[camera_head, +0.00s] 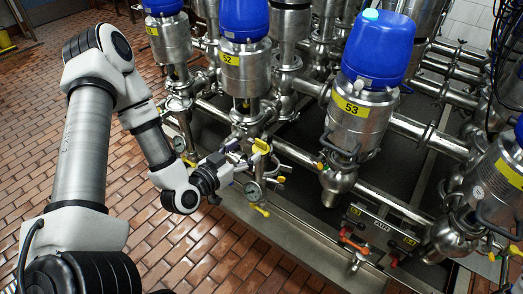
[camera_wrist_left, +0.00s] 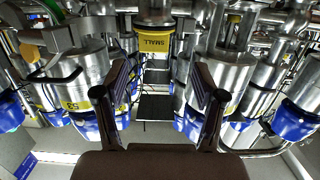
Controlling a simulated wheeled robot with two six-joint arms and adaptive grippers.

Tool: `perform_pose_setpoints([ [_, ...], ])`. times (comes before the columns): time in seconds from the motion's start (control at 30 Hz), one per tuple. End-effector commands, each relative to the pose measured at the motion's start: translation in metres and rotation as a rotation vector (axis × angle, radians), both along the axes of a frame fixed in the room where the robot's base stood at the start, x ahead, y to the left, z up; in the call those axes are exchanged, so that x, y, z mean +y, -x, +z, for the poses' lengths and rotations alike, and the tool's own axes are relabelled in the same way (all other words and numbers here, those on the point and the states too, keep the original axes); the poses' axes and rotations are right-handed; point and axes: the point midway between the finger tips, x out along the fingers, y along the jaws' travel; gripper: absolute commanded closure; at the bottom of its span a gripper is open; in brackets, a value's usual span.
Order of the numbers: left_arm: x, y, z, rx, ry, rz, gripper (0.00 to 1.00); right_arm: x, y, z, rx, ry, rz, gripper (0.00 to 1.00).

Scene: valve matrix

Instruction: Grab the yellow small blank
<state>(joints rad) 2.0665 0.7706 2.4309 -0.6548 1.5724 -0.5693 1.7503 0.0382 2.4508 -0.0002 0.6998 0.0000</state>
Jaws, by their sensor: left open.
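The yellow small blank (camera_wrist_left: 153,46) shows its printed word "SMALL" in the left wrist view, at the top middle. It sits just beyond and between the fingers of my left gripper (camera_wrist_left: 158,80). Those fingers are spread, with a clear gap between them and nothing held. In the head view, my left gripper (camera_head: 236,160) reaches in from the left to a small yellow piece (camera_head: 261,146) below the valve marked 52, which looks like the same blank. I cannot tell whether a finger touches it. My right gripper does not show.
Blue-capped steel valves (camera_head: 371,60) and pipes stand close around the left gripper. A gauge with a yellow handle (camera_head: 262,210) hangs just below it. Red-handled fittings (camera_head: 354,243) are at the lower right. The brick floor (camera_head: 150,245) is clear in front.

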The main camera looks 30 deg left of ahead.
Motion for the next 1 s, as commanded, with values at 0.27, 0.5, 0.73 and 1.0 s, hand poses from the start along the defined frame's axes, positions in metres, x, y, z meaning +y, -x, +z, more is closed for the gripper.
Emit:
perform_pose_setpoints([
  [0.27,-0.006,-0.042,-0.002,-0.004,-0.006,-0.007,0.3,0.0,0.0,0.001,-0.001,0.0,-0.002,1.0],
  [0.5,-0.007,-0.064,-0.007,0.0,0.0,-0.002,0.3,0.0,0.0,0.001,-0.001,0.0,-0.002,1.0],
  [0.73,-0.007,-0.064,-0.007,0.0,0.0,-0.002,0.66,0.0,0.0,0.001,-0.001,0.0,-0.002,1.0],
  [1.0,-0.007,-0.063,-0.007,0.001,0.0,-0.002,0.8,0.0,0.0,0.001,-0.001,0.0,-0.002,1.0],
])
